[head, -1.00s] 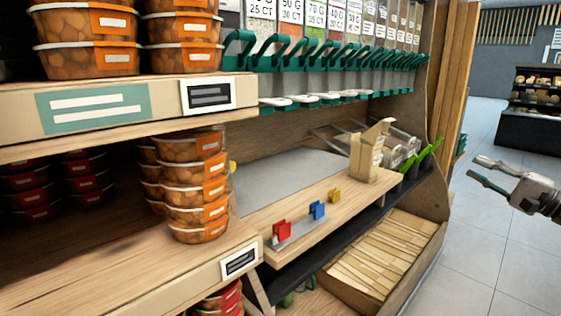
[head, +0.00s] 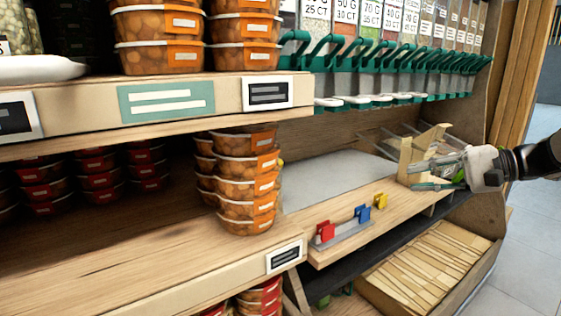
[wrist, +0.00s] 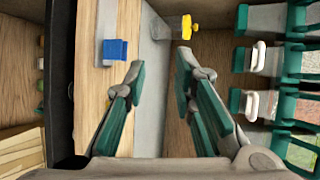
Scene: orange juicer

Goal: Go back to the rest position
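My gripper (head: 418,176) is at the right in the head view, by the brown paper bag (head: 432,143) at the right end of the wooden ledge (head: 340,249). The gripper overlaps part of the bag in that view; I cannot tell whether they touch. In the wrist view my gripper (wrist: 160,67) shows its teal fingers apart with nothing between them. Beyond the fingers are a blue clip (wrist: 115,50) and a yellow clip (wrist: 186,27).
A red clip (head: 325,231) stands on the ledge. Green-handled dispensers (head: 390,75) hang above it. Stacked orange tubs (head: 247,180) stand left on a shelf. A crate of paper bags (head: 430,262) sits below. Open floor (head: 500,305) lies at the lower right.

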